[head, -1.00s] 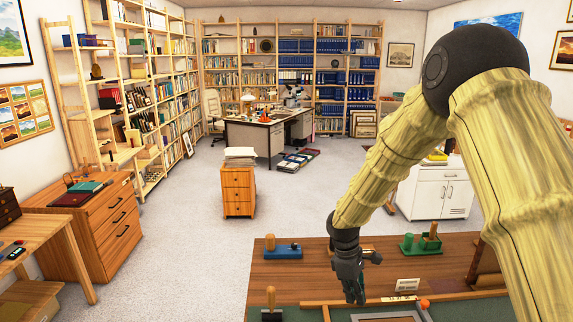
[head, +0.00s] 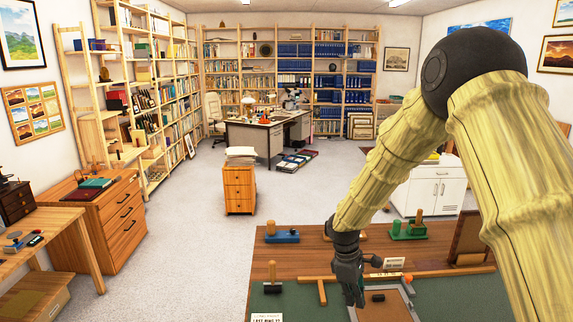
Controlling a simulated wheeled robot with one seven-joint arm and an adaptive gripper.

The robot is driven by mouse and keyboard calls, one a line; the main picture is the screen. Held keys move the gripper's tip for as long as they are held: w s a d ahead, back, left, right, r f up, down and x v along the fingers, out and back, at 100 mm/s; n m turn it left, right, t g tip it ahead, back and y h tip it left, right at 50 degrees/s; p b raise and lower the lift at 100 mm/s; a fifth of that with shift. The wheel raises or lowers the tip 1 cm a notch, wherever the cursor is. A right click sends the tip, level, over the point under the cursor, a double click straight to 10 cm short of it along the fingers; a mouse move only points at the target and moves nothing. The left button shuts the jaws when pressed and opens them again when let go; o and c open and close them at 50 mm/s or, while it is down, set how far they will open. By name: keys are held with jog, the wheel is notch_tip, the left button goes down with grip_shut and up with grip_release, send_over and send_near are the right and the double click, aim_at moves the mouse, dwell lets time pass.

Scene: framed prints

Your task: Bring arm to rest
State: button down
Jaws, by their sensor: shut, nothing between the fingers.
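My gripper (head: 352,296) hangs at the end of my arm, low and right of centre in the head view. Its fingers point down over the workbench (head: 290,256), near the left edge of a grey frame with a brown panel (head: 392,304). The fingers are shut with nothing held between them. I cannot tell whether the fingertips touch the frame. A small dark block (head: 378,297) lies on the panel just right of the fingers.
A blue tool (head: 282,236) and a green holder (head: 408,230) stand along the bench's far side. A wooden T-shaped tool (head: 319,285) lies left of the gripper. A small white card (head: 394,263) and an orange ball (head: 408,278) are to the right. Open floor lies beyond the bench.

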jog(key=s+a+f+m+y, duration=0.1)
jog(key=s+f+m+y, duration=0.35)
jog(key=s+f, duration=1.6)
jog(key=s+d+f+m+t+h, duration=0.15)
jog(key=s+f+m, duration=0.25)
jog(key=s, duration=0.6)
jog(key=s+d+f+m+h, duration=0.1)
jog(key=s+d+f+m, duration=0.25)
jog(key=s, duration=0.65)
notch_tip(320, 180, down, 13)
jog(key=b, duration=1.2)
jog(key=shift+s, duration=0.4)
jog(key=shift+a+r, duration=0.1)
